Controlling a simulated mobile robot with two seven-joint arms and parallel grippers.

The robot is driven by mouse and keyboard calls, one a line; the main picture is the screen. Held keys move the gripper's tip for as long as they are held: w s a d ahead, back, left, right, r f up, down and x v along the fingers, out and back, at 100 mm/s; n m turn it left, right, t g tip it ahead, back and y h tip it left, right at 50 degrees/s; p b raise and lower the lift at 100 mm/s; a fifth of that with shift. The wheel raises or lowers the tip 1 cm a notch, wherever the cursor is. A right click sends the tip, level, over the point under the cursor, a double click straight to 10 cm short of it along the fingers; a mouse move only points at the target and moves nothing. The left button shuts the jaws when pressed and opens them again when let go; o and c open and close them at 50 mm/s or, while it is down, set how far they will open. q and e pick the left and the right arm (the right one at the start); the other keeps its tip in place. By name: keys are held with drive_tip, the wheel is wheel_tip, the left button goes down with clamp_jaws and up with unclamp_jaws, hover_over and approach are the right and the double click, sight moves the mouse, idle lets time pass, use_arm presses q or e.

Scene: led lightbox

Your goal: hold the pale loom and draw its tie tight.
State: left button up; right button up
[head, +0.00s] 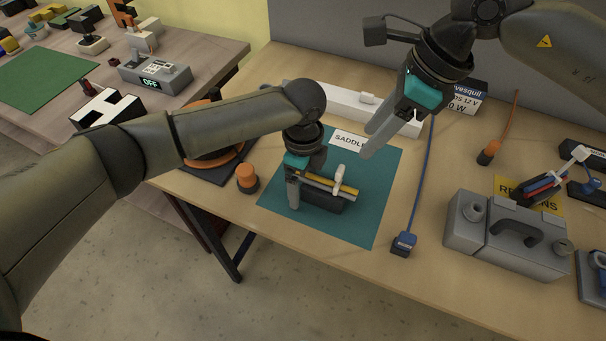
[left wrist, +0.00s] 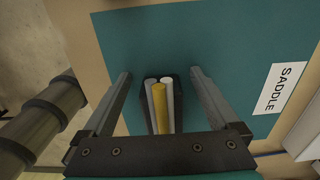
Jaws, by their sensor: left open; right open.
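The pale loom (head: 350,190), a short bundle of yellow and whitish strands, lies in a dark saddle block (head: 325,203) on the teal mat. A white tie (head: 339,178) stands up around the bundle near its right end. My left gripper (head: 302,190) is open and low over the loom's left part. In the left wrist view its fingers stand apart on either side of the loom (left wrist: 160,108), with gaps between. The tie cannot be made out there. My right gripper (head: 385,128) is open and empty, above the mat's far edge, apart from the tie.
A SADDLE card (head: 349,140) lies at the mat's back. A blue cable with a plug (head: 404,243) runs right of the mat. A grey case (head: 508,235) and a darker bundle (head: 543,186) are further right. An orange-topped knob (head: 246,176) stands left of the mat.

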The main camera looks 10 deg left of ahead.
use_arm(q)
clamp_jaws()
idle(0.8)
drive_tip(key=c, duration=0.7)
unclamp_jaws()
clamp_jaws()
